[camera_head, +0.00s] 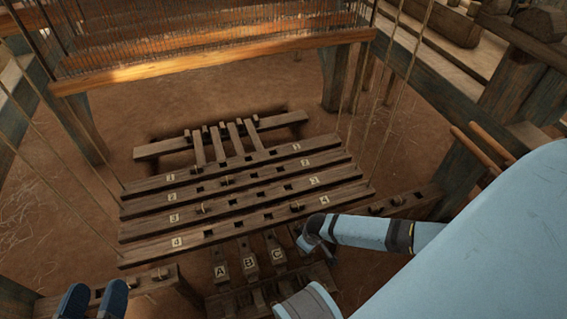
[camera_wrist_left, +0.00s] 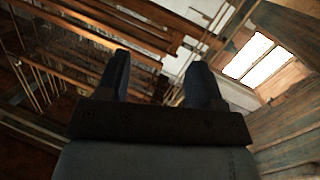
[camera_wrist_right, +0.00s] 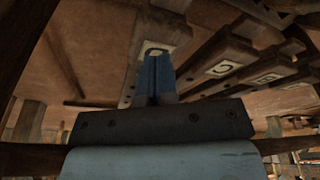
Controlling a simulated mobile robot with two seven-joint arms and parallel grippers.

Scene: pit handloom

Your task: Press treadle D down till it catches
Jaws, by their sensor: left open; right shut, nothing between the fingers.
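Treadles A (camera_head: 220,270), B (camera_head: 249,264) and C (camera_head: 275,252) stand in a row with pale letter plates. The treadle at the end of the row beside C, taken as D (camera_wrist_right: 174,35), shows in the right wrist view, its letter partly covered by my fingers. In the head view it is mostly hidden by my right gripper (camera_head: 308,241). That gripper (camera_wrist_right: 155,58) is shut and empty, its tips over this treadle's plate; contact cannot be told. My left gripper (camera_head: 94,295) is open and empty at the lower left; it also shows in the left wrist view (camera_wrist_left: 158,66).
Numbered wooden bars (camera_head: 240,195) lie across the frame just behind the treadles. Cords (camera_head: 385,120) hang at both sides. The heddle beam (camera_head: 215,65) crosses above. A slotted block (camera_head: 250,298) stands before the treadles. Bare earth floor (camera_head: 50,215) is at the left.

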